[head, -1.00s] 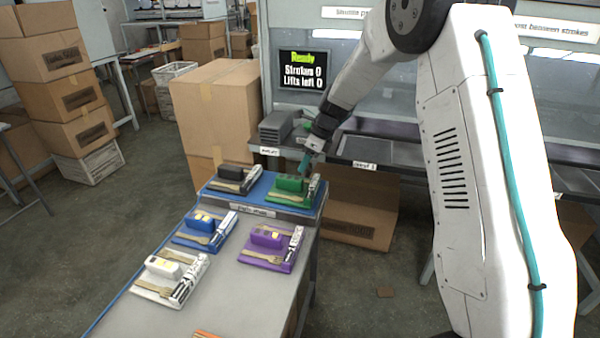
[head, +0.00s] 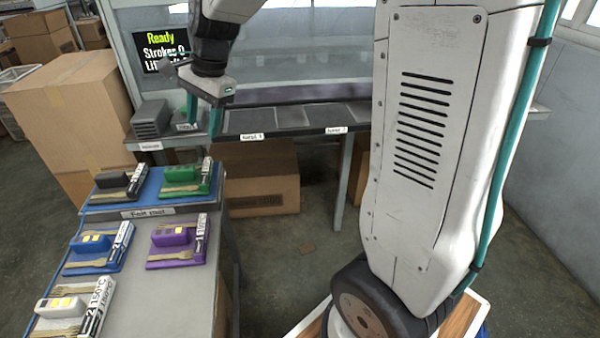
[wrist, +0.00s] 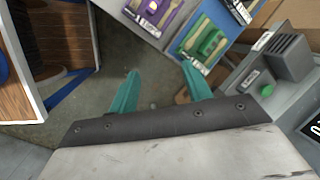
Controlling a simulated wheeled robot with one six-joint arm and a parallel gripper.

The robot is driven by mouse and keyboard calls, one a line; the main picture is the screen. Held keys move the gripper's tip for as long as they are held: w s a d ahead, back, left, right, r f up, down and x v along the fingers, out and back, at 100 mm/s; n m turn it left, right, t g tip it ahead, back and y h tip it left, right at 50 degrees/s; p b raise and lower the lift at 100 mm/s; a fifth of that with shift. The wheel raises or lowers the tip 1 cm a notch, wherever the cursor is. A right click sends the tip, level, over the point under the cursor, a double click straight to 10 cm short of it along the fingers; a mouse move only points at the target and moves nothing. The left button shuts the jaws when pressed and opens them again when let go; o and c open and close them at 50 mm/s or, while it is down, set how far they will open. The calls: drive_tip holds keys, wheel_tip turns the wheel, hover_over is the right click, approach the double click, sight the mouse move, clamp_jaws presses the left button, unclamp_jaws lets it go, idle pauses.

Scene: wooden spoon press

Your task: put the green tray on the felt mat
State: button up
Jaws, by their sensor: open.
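The green tray (head: 181,191) holds a green block, a wooden utensil and a white-and-black labelled piece. It lies on the right part of the blue felt mat (head: 153,192), which carries a "Felt mat" label; a dark tray (head: 112,194) lies beside it on the left of the mat. In the wrist view the green tray (wrist: 187,52) is at the top right, on the mat (wrist: 233,56). My gripper (head: 203,118) is open and empty, raised behind and right of the green tray, apart from it.
Blue (head: 80,262), purple (head: 160,254) and white (head: 48,324) trays stand on the grey table (head: 165,300) in front of the mat. The press bench (head: 300,118) with labelled slots and a "Ready" screen (head: 160,45) runs behind. Cardboard boxes (head: 66,125) stand left.

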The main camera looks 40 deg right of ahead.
drive_tip(key=s+n+h, duration=0.1)
drive_tip(key=s+n, duration=0.6)
drive_tip(key=s, duration=0.7)
drive_tip(key=s+d+r+n+h, duration=0.1)
drive_tip(key=s+n, duration=0.6)
drive_tip(key=s, duration=0.8)
drive_tip(key=shift+d+r+n+g+h, duration=0.2)
drive_tip(key=shift+d+n+g+h, duration=0.1)
